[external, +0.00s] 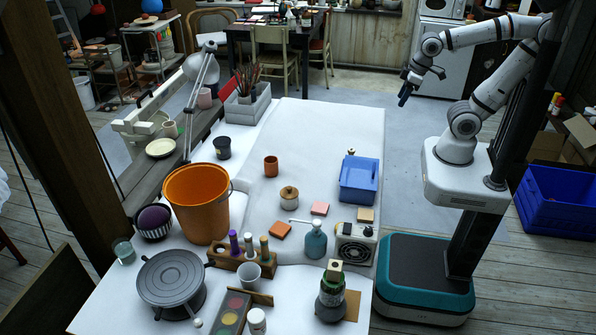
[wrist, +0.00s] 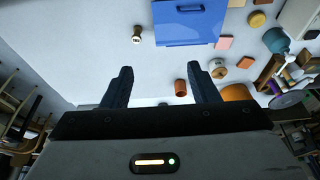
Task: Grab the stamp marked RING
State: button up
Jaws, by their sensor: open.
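A small brass-coloured piece with a dark marked end, possibly a stamp, stands on the white table by the far edge of the blue bin (external: 359,182). It shows in the external view (external: 351,152) and at the upper left in the wrist view (wrist: 136,36); its lettering is too small to read. Several coloured-handled tools (external: 248,244) stand in a wooden rack (external: 230,262); I cannot read any marking. My gripper (external: 404,95) is raised beyond the table's far right side. In the wrist view my gripper (wrist: 160,68) is open, with nothing between its fingers.
The blue bin also shows in the wrist view (wrist: 188,22). A terracotta cup (external: 271,166), a lidded pot (external: 289,198), a teal pump bottle (external: 315,240) and a large orange bucket (external: 198,205) stand on the table. The table's far part (external: 315,125) is clear.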

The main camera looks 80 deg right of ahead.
jog(key=shift+o, duration=0.3)
jog(key=m+g+b, duration=0.3)
jog(key=m+b, duration=0.4)
jog(key=m, duration=0.5)
send_over(352, 150)
notch_tip(352, 150, down, 28)
jog(key=shift+r, duration=0.25)
jog(key=shift+w+d+f+p, duration=0.1)
jog(key=shift+f+p, duration=0.65)
jog(key=shift+f, duration=3.2)
jog(key=shift+c, duration=0.4)
jog(key=c, duration=1)
